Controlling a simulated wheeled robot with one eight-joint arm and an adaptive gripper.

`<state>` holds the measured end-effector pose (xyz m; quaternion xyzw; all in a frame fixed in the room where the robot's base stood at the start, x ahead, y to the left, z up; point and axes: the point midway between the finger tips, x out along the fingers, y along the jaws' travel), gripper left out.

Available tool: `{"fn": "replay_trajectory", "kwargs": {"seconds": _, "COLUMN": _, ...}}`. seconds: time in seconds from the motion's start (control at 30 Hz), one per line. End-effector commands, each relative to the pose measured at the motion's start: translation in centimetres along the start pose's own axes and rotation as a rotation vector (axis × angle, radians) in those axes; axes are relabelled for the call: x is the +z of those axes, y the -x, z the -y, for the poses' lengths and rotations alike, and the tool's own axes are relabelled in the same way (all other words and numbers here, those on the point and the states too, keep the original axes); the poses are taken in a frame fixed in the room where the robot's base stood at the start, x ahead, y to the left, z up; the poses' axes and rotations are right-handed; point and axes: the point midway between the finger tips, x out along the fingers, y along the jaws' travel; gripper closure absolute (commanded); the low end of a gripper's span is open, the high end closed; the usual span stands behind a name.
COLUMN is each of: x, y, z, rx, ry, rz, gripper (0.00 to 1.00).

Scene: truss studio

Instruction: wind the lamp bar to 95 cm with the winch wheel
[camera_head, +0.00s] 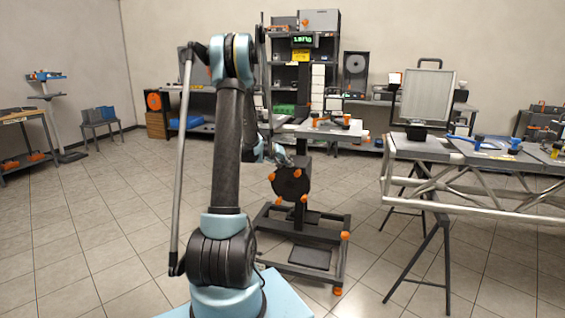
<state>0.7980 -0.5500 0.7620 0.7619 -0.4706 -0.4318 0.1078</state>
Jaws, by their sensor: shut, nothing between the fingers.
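The winch wheel (291,183) is a dark disc with orange knobs around its rim. It sits low on the upright of a dark stand, just right of my arm. My gripper (284,159) is small in the picture at the wheel's upper left, partly behind my arm, and looks shut with nothing in it. I cannot tell whether it touches the wheel. A display (303,41) with green digits is above the stand; the digits seem to start with 1.0, but are too small to read surely. I cannot make out the lamp bar.
The stand's base (310,258) has orange-tipped feet on the tiled floor. A trestle table (415,150) with a truss stands to the right, its legs splayed. A tool bench (22,117) and a small stool (100,124) are far left. The left floor is clear.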

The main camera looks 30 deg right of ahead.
Motion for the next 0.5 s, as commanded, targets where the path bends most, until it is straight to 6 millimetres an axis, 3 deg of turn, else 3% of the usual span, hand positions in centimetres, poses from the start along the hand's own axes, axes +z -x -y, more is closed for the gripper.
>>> {"fn": "replay_trajectory", "kwargs": {"seconds": 0.2, "x": 1.9, "y": -2.2, "z": 0.0, "rx": 0.000, "ry": -0.001, "rz": 0.000, "gripper": 1.00}}
{"fn": "replay_trajectory", "kwargs": {"seconds": 0.5, "x": 2.9, "y": -3.2, "z": 0.0, "rx": 0.000, "ry": -0.002, "rz": 0.002, "gripper": 1.00}}
